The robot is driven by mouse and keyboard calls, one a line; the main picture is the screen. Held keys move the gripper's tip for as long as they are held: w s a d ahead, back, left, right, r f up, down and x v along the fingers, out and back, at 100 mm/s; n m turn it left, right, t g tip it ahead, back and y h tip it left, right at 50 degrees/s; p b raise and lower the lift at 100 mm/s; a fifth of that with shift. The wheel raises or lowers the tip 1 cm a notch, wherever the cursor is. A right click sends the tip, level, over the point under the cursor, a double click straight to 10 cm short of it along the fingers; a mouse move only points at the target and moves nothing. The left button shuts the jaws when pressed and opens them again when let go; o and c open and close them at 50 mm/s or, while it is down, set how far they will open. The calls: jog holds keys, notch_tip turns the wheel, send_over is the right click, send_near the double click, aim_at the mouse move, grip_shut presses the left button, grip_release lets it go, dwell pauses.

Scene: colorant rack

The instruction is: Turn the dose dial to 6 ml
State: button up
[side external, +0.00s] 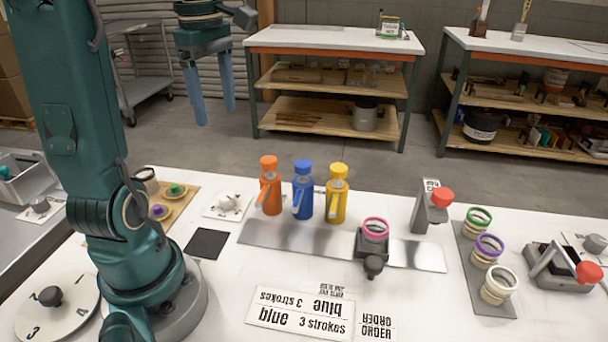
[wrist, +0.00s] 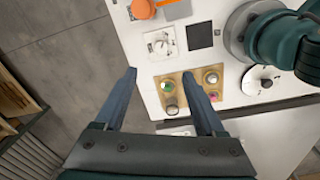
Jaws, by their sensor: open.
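A small white plate with a pale knob (side external: 228,203) lies left of the bottles; it also shows in the wrist view (wrist: 161,43), with marks around it too small to read. A large white disc with numbers (side external: 55,309) and a black knob sits at the lower left; it shows in the wrist view (wrist: 262,81) too. I cannot tell for sure which is the dose dial, nor its setting. My gripper (side external: 213,113) is open and empty, high above the table's far side. In the wrist view its fingers (wrist: 159,74) point toward the table, touching nothing.
A wooden board (side external: 186,190) with small coloured pieces and a black square (side external: 206,244) lie nearby. Ringed jars (side external: 486,250) stand right. A printed card (side external: 300,313) lies in front.

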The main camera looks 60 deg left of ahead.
jog(key=a+n, duration=0.2)
send_over(227, 196)
notch_tip(227, 196, down, 15)
jog(key=shift+r, duration=0.1)
jog(key=shift+a+f, duration=0.1)
jog(key=shift+f, duration=2.6)
jog(key=shift+c, duration=0.4)
grip_shut()
jog(key=shift+m, duration=0.3)
